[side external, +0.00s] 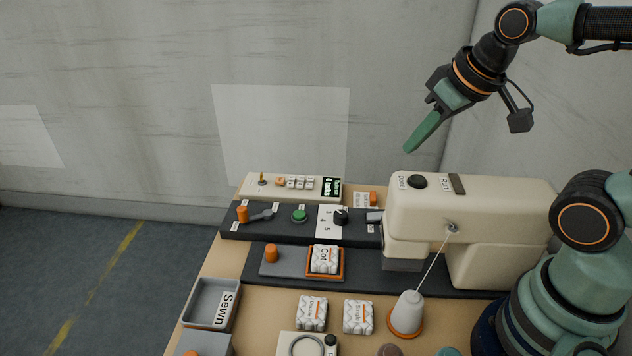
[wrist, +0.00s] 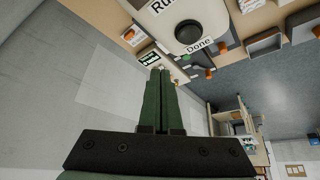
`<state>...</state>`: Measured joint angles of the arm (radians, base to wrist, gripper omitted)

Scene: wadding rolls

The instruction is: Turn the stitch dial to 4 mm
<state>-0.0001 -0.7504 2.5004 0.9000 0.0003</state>
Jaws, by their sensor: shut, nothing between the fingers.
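The stitch dial (side external: 341,217) is a black knob on a white plate marked with numbers, of which 3, 4 and 5 can be read. It sits on the dark panel left of the cream sewing machine (side external: 480,205). Its exact setting is too small to tell. My gripper (side external: 408,150) is shut and empty, raised in the air above and to the right of the dial, well apart from it. In the wrist view my green fingers (wrist: 160,72) are together and point toward the machine's area; I cannot make out the dial clearly there.
The machine carries a black "Done" button (side external: 417,181). A green button (side external: 300,215) and a grey lever with an orange knob (side external: 242,213) share the dial's panel. A control box with a display (side external: 331,187) stands behind. A thread cone (side external: 407,312), wadding rolls (side external: 312,313) and a "Sewn" tray (side external: 208,303) are in front.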

